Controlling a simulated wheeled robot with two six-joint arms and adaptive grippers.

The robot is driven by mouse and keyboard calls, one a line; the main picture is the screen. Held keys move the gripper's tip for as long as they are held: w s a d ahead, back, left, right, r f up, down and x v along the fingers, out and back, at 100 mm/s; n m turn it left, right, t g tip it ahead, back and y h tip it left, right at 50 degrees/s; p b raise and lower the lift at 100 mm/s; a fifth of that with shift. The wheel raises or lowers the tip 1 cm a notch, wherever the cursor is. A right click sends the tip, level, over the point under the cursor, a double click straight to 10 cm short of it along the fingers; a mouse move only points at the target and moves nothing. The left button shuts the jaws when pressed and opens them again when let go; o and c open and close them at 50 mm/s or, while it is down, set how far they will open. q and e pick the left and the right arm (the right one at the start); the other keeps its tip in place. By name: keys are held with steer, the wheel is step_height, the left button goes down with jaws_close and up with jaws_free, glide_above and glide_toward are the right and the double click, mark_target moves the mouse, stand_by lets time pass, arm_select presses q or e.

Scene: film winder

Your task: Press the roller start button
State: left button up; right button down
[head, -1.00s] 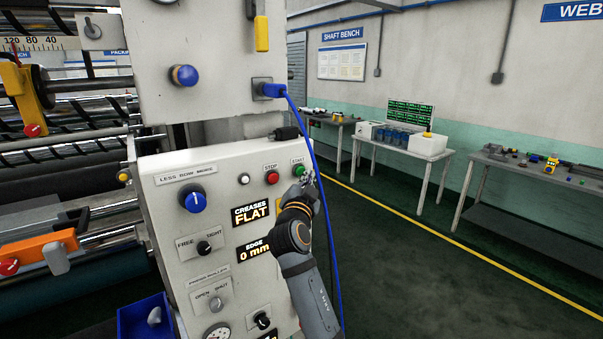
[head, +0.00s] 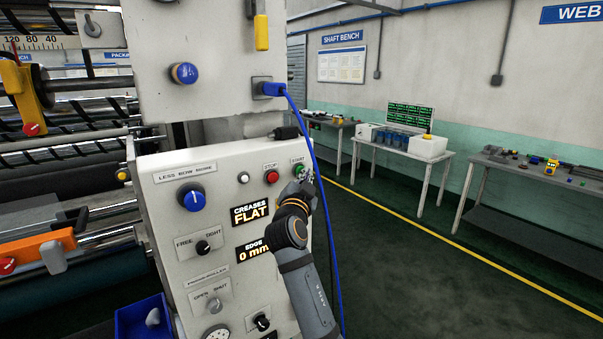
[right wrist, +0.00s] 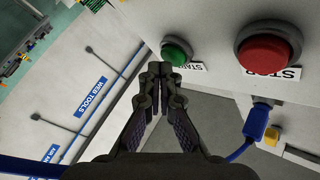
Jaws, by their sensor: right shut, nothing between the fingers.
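The green start button (head: 298,169) sits at the upper right of the sloped control panel (head: 170,245), under a START label. My right gripper (head: 308,178) is right beside it and partly in front of it. In the right wrist view the green button (right wrist: 176,50) is just beyond and slightly right of the fingertips. My right gripper (right wrist: 160,68) is shut and empty there. I cannot tell whether the tips touch the button. My left gripper is not in view.
The red stop button (head: 272,178) is just left of the green one, and it looms large in the right wrist view (right wrist: 268,50). A blue cable (head: 318,185) hangs close to my right arm. Open floor lies to the right.

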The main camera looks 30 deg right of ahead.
steer(key=shift+w+b, duration=0.35)
steer(key=shift+w, duration=0.1)
stand_by(0.3)
steer(key=shift+s, duration=0.9)
steer(key=s, duration=0.3)
steer(key=s+b, duration=0.1)
steer(key=s, duration=0.1)
steer(key=shift+d, duration=0.25)
steer(key=shift+f, duration=0.15)
stand_by(0.5)
